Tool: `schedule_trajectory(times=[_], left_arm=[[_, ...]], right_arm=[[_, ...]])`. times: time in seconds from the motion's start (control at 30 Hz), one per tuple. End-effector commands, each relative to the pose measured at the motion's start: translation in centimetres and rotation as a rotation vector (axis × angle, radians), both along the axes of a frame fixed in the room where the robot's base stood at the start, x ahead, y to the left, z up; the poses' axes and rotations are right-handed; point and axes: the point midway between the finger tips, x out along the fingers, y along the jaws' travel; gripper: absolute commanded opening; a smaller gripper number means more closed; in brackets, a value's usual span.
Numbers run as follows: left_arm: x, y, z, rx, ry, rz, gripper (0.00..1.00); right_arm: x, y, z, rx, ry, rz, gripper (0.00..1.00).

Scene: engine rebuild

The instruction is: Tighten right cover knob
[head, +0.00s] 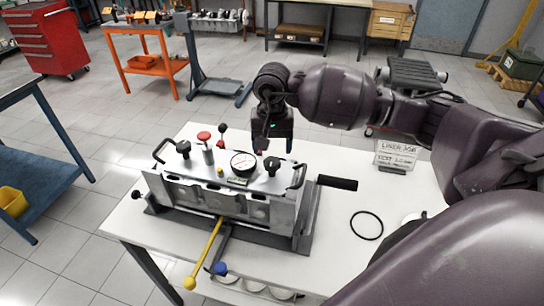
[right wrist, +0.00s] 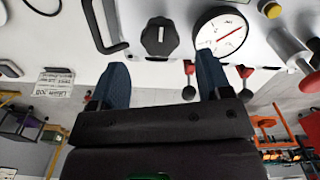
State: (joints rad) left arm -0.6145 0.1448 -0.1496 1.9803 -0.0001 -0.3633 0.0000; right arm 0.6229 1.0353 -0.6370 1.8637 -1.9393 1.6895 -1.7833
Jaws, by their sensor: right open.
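The right cover knob (head: 272,164) is black and sits on the silver cover (head: 222,180), right of the round dial gauge (head: 243,161). My right gripper (head: 272,148) is open and points down, just above and behind that knob. In the right wrist view the knob (right wrist: 160,37) shows a pale line on its top. It lies between the lines of the two blue fingertips (right wrist: 165,68), a little past them, and I see no contact. The gauge (right wrist: 222,32) is close to one finger. The left cover knob (head: 183,147) is at the cover's other end. My left gripper is not in view.
Loop handles stand at both cover ends, the right one (head: 298,177) close to the knob. A yellow-ended lever (head: 205,255) juts forward. A black ring (head: 366,225) and a sign (head: 395,155) are on the white table (head: 335,235).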

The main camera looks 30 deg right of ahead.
Motion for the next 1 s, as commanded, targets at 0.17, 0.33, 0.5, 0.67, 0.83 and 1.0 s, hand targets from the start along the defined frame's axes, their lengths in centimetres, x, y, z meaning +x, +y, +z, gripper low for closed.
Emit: schedule_trajectory(times=[0.17, 0.33, 0.5, 0.67, 0.83, 1.0], left_arm=[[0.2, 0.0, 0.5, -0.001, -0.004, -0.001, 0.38], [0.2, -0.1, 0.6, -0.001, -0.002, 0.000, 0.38], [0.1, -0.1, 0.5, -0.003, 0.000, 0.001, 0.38], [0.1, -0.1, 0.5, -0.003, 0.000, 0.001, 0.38], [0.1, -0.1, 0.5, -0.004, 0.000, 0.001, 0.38], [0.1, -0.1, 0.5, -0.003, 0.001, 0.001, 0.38]], right_arm=[[-0.1, 0.0, -2.8, 0.002, 0.003, -0.001, 0.71], [0.0, 0.0, -4.4, 0.001, 0.002, -0.001, 0.71], [0.0, 0.0, -5.0, 0.001, -0.001, 0.000, 0.71], [0.0, 0.0, -5.0, 0.001, -0.001, 0.000, 0.71], [0.0, 0.0, -5.0, 0.001, -0.001, 0.000, 0.58], [0.0, 0.0, -5.0, 0.001, -0.001, 0.000, 0.32]])
